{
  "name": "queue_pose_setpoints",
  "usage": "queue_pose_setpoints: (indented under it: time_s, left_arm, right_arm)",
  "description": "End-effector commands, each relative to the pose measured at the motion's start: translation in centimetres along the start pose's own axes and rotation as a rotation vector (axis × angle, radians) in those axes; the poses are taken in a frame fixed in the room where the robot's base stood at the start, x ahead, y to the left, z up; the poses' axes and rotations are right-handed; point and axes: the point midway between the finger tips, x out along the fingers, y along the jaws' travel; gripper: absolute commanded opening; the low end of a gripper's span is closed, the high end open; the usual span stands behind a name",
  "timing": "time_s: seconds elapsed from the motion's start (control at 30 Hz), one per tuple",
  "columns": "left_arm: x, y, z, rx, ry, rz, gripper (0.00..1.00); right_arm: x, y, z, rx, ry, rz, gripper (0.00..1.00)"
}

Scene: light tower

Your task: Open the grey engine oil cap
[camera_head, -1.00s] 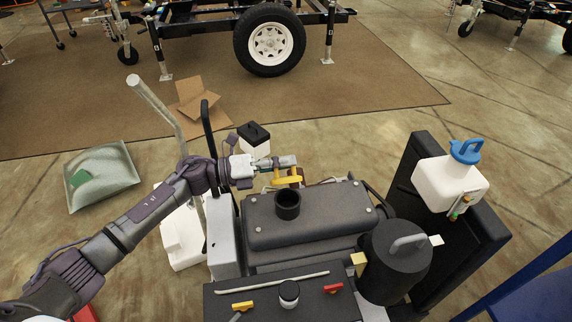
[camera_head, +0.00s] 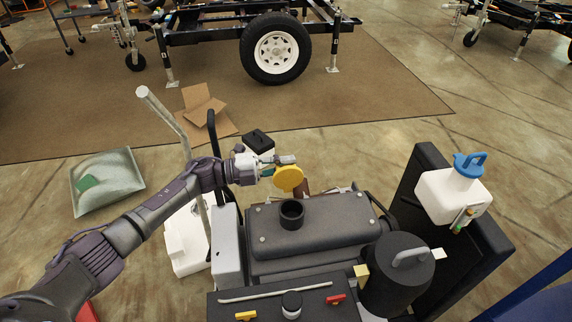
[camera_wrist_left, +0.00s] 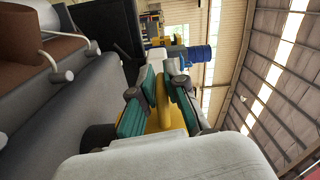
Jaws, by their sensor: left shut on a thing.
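My left gripper (camera_head: 283,167) is shut on a yellow oil cap (camera_head: 290,179). It holds the cap in the air above and behind the black filler neck (camera_head: 291,213), with the cap's round face showing. The neck stands open on top of the dark grey engine cover (camera_head: 335,228), and the cap is clear of it. In the left wrist view, the teal finger pads of the left gripper (camera_wrist_left: 161,104) pinch the yellow cap (camera_wrist_left: 162,92) from both sides. No grey cap can be told apart here. My right gripper is in neither view.
A black canister (camera_head: 395,270) and a white tank with a blue cap (camera_head: 453,188) stand right of the engine. A pale pole (camera_head: 165,120) rises behind my left arm.

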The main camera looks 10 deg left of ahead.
Motion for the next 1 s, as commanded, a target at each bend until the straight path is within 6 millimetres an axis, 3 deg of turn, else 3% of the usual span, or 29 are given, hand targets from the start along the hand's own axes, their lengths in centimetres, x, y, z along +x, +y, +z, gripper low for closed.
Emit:
queue_pose_setpoints:
  time_s: [0.57,0.6,0.7,1.0]
  left_arm:
    - [0.09,0.00,0.04,-0.034,0.005,-0.003,0.00]
    - [0.09,0.00,0.05,-0.034,0.005,-0.003,0.17]
    - [0.08,0.00,0.07,-0.033,0.004,-0.003,0.34]
    - [-0.04,0.04,0.17,-0.031,0.001,-0.001,0.36]
  right_arm:
    - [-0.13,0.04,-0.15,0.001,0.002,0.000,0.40]
    - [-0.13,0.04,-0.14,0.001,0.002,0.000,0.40]
    - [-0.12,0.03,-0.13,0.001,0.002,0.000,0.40]
    - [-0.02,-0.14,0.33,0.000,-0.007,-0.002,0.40]
